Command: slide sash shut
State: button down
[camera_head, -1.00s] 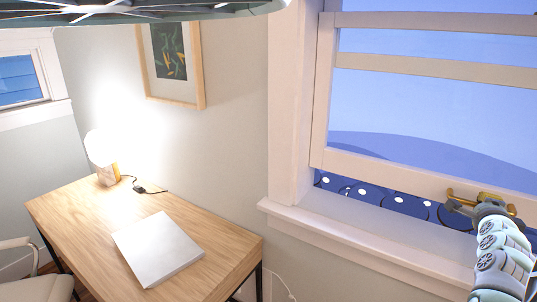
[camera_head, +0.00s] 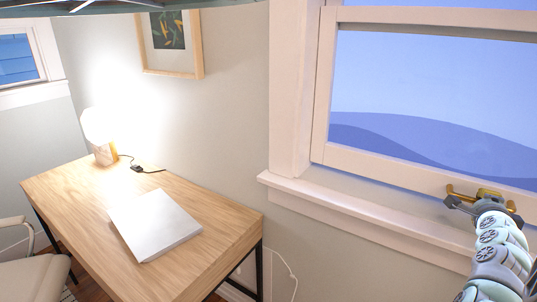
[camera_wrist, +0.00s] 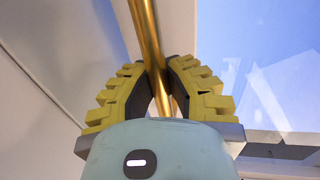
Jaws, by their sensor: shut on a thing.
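The window sash (camera_head: 390,173) is a pale wooden frame with glass, at the right of the head view. Its bottom rail is low, just above the sill (camera_head: 340,212); at most a thin bluish strip shows between them. A brass handle (camera_head: 483,193) is fixed on the bottom rail. My gripper (camera_head: 474,207) is at this handle, at the right of the head view. In the wrist view, the yellow ridged fingers of my gripper (camera_wrist: 158,82) are closed around the brass bar (camera_wrist: 147,30) of the handle. The sash's far right side is out of view.
A wooden desk (camera_head: 95,205) stands left of the window, with a silver laptop (camera_head: 153,224) and a lit lamp (camera_head: 103,135). A white chair (camera_head: 28,270) is at the lower left. A framed picture (camera_head: 200,45) hangs on the wall.

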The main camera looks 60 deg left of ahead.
notch_tip(320, 180, down, 3)
jog(key=shift+d+r+b, duration=0.1)
jog(key=shift+r+b, duration=0.1)
jog(key=shift+b, duration=0.3)
jog(key=c, duration=1.2)
grip_release()
jog(key=shift+s, duration=0.15)
jog(key=shift+o, duration=1.3)
jog(key=shift+r, duration=0.1)
